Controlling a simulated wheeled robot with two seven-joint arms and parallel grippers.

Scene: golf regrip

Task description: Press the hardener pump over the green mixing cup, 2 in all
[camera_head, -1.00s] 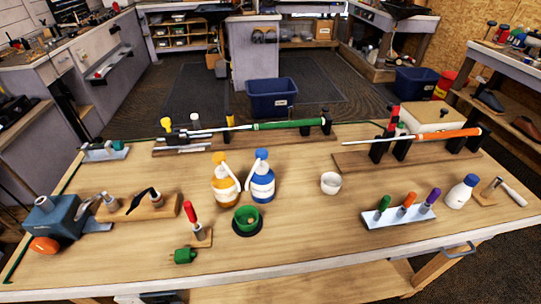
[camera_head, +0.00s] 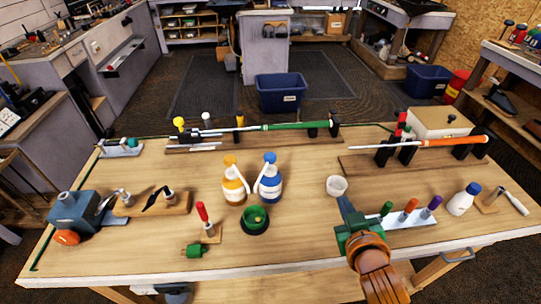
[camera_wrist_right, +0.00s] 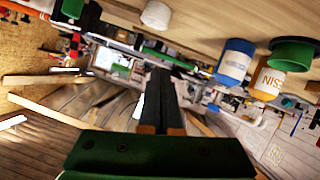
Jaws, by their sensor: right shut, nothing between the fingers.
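The green mixing cup (camera_head: 255,217) stands upright in a dark holder on the bench; it also shows in the right wrist view (camera_wrist_right: 293,53). Behind it are two pump bottles side by side. The orange-topped one (camera_head: 234,189) shows part of an upside-down label that looks like RESIN in the wrist view (camera_wrist_right: 268,82). The blue-topped pump bottle (camera_head: 270,184) is the other; its label is too small to read. My right gripper (camera_head: 345,203) is shut and empty, right of the green cup and clear of both pumps. My left gripper is out of view.
A white cup (camera_head: 337,186) stands just behind my right gripper. A rack of coloured-handled tools (camera_head: 400,218) lies right of it, close to my arm. A red-handled tool (camera_head: 203,213) stands left of the green cup. Golf clubs rest on supports behind.

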